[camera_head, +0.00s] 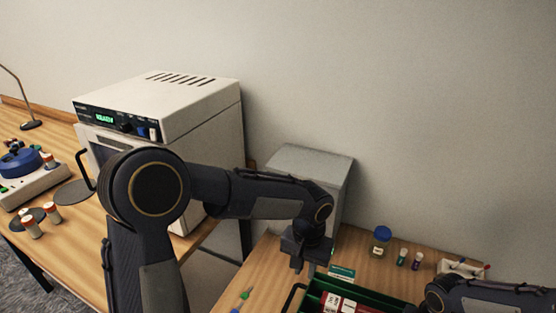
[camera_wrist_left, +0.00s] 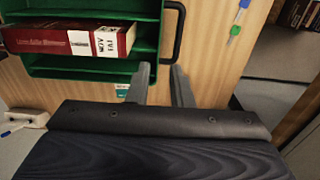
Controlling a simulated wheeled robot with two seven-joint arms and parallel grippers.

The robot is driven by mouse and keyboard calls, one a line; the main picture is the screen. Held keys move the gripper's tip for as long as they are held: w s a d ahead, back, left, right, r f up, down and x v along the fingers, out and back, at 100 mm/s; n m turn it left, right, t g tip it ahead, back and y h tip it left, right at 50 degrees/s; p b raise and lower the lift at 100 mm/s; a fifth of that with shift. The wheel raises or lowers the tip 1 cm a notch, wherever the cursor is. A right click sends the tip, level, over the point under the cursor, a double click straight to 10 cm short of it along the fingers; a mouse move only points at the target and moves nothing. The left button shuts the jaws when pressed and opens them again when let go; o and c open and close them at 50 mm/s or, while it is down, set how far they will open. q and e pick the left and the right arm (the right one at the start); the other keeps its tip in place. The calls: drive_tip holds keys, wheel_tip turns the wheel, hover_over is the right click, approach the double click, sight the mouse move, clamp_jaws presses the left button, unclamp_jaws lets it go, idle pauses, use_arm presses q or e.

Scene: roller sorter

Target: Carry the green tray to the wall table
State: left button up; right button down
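The green tray (camera_head: 372,296) sits on the wooden table at the bottom of the head view, cut off by the frame edge. It holds a red book with a white label and has a black handle at its near-left end. In the left wrist view the tray (camera_wrist_left: 75,66) and its black handle (camera_wrist_left: 182,25) show clearly. My left gripper (camera_head: 304,267) is above the table beside the tray's handle end. Its two fingers (camera_wrist_left: 162,78) are apart, with nothing seen held between them. My right arm enters at lower right, its fingers out of frame.
A grey box (camera_head: 318,168) stands behind against the wall. A jar (camera_head: 381,241) and small vials stand behind the tray. A white oven-like machine (camera_head: 180,100) is on the left table (camera_head: 75,225), with a blue-topped device (camera_head: 22,163) and vials. A gap separates the tables.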

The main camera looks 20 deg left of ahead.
use_arm(q)
drive_tip(key=a+r, duration=0.5)
drive_tip(key=a, duration=0.4)
idle(0.8)
drive_tip(key=shift+a, duration=0.1)
use_arm(e)
drive_tip(key=c, duration=1.8)
unclamp_jaws()
drive_tip(key=shift+o, duration=0.2)
wheel_tip(320, 180, up, 14)
